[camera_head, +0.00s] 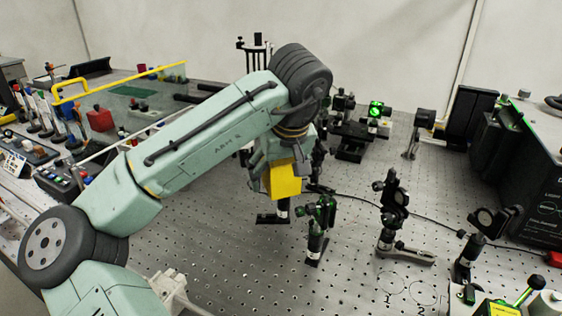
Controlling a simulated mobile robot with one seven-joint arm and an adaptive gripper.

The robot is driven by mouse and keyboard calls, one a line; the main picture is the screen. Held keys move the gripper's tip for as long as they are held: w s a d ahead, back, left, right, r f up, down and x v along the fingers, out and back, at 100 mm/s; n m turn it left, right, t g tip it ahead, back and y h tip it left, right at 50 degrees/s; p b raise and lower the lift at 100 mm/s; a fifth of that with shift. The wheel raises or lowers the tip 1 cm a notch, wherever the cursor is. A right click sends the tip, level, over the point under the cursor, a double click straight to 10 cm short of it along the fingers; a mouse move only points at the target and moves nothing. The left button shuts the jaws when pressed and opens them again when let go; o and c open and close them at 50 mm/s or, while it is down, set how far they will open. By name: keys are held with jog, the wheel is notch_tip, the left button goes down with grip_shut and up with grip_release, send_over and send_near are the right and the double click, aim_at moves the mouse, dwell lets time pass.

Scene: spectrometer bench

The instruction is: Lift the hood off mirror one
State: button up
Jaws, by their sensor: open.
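A yellow hood (285,181) sits near the middle of the bench, over a dark optic post with a foot (272,218). The mirror under it is hidden by the hood. My gripper (281,166) comes down from above, with its fingers around the top of the hood. The jaws are open. Whether the fingers touch the hood cannot be told, because my arm and gripper hide its upper part.
An uncovered optic mount (318,222) stands close on the right, with others (393,210) further right. A black cable crosses behind them. Marked circles (391,291) lie on the front right. The perforated bench (235,265) is clear in front.

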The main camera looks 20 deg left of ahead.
jog(key=shift+c, duration=0.6)
jog(key=c, duration=1.1)
